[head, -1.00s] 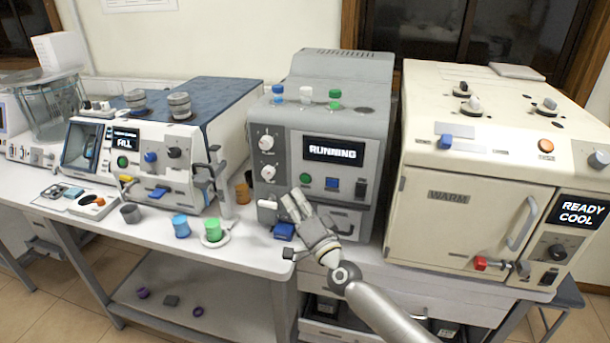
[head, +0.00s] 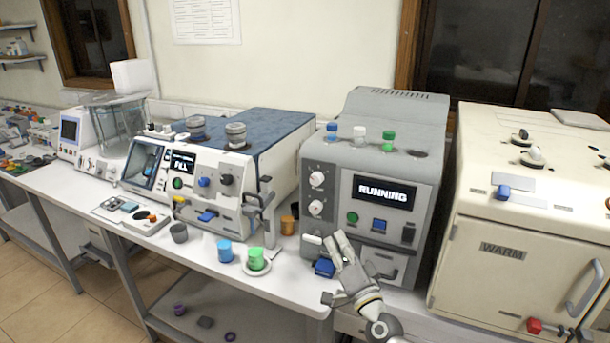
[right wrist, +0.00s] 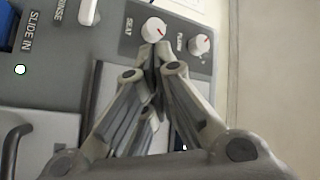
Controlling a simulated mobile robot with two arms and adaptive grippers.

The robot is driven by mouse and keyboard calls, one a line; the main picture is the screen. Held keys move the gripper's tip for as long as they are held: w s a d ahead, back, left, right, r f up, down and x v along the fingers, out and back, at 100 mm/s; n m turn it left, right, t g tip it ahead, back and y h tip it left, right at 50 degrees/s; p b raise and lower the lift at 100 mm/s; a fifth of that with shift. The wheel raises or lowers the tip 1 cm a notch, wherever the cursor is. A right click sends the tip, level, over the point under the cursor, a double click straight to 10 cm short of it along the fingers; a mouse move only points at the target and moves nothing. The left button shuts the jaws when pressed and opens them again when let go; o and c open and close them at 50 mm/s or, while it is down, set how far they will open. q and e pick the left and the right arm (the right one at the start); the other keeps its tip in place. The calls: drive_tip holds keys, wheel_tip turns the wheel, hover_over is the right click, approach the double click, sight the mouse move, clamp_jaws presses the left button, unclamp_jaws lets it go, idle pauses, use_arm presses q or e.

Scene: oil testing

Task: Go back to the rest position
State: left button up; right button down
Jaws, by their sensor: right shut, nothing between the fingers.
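My right gripper (head: 341,250) is in front of the lower left part of the grey machine (head: 330,215), whose screen (head: 384,191) reads RUNNING. The fingers are shut and hold nothing. In the right wrist view the shut fingertips (right wrist: 155,50) show in front of the machine's panel, close in the picture to a white knob (right wrist: 154,29) marked SEAT. A second knob (right wrist: 200,44) is to its right. I cannot tell whether the fingers touch the panel. My left gripper is in neither view.
A blue cup (head: 225,251) and a green cup (head: 256,258) on a white dish stand left of my gripper near the bench edge. A blue block (head: 324,268) is close beside it. The cream WARM oven (head: 495,225) stands to the right. Open floor (head: 75,290) lies at front left.

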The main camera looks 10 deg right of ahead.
drive_tip(key=s+a+f+n+g+y, duration=0.2)
drive_tip(key=s+a+f+n+g, duration=0.35)
drive_tip(key=s, duration=0.35)
drive_tip(key=s+a+f+n+g+y, duration=0.35)
drive_tip(key=s+a+f+n, duration=0.2)
drive_tip(key=s, duration=0.45)
drive_tip(key=s+d+f+g+h, duration=0.45)
drive_tip(key=s+d, duration=0.25)
drive_tip(key=s, duration=0.4)
drive_tip(key=s+d+f+g+h, duration=0.3)
drive_tip(key=s+d+h, duration=0.3)
drive_tip(key=s, duration=0.5)
wheel_tip(320, 180, down, 28)
drive_tip(key=s+f+g+y+b, duration=0.1)
drive_tip(key=g+b, duration=0.1)
drive_tip(key=s+d+f+b, duration=0.2)
drive_tip(key=s+d+f, duration=0.1)
drive_tip(key=s+f, duration=1.3)
drive_tip(key=shift+s+d+f+n+g, duration=0.15)
drive_tip(key=shift+s+f+n+g, duration=0.25)
drive_tip(key=shift+f, duration=0.15)
